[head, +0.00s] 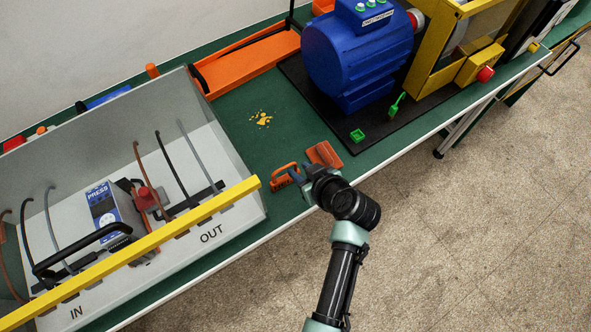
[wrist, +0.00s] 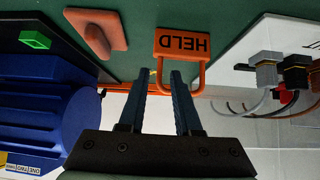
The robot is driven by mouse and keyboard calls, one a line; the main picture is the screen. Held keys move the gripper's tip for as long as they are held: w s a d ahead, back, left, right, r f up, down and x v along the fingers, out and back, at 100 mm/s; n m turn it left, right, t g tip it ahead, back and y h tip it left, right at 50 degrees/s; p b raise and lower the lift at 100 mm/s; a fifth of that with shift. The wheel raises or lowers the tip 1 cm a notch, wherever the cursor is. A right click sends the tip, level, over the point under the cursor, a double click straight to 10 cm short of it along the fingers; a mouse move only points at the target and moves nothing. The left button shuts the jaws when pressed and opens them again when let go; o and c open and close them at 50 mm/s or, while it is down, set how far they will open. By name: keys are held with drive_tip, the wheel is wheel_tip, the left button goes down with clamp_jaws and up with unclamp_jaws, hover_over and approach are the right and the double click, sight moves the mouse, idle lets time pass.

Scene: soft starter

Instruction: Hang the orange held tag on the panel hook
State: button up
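The orange tag (head: 286,177) is a flat plate with a loop, on the green bench top beside the grey panel box (head: 262,209). In the wrist view the tag (wrist: 182,45) reads HELD, upside down, with its loop toward my gripper. My gripper (head: 306,176) is just right of the tag in the head view. In the wrist view its two fingers (wrist: 163,73) are apart, and one side of the loop shows between their tips. I cannot tell whether they touch it. I cannot pick out the panel hook in either view.
A brown-orange block with a raised grip (head: 324,154) lies close to my gripper. The blue motor (head: 356,50) stands on a black mat, with green pieces (head: 397,104) near it. A yellow bar (head: 150,252) crosses the box front. Yellow bits (head: 262,119) lie on open bench.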

drive_tip(key=shift+b+x, duration=0.4)
drive_tip(key=shift+x, duration=0.45)
drive_tip(key=shift+c, duration=0.4)
clamp_jaws()
wheel_tip(320, 180, up, 10)
drive_tip(key=p, duration=0.8)
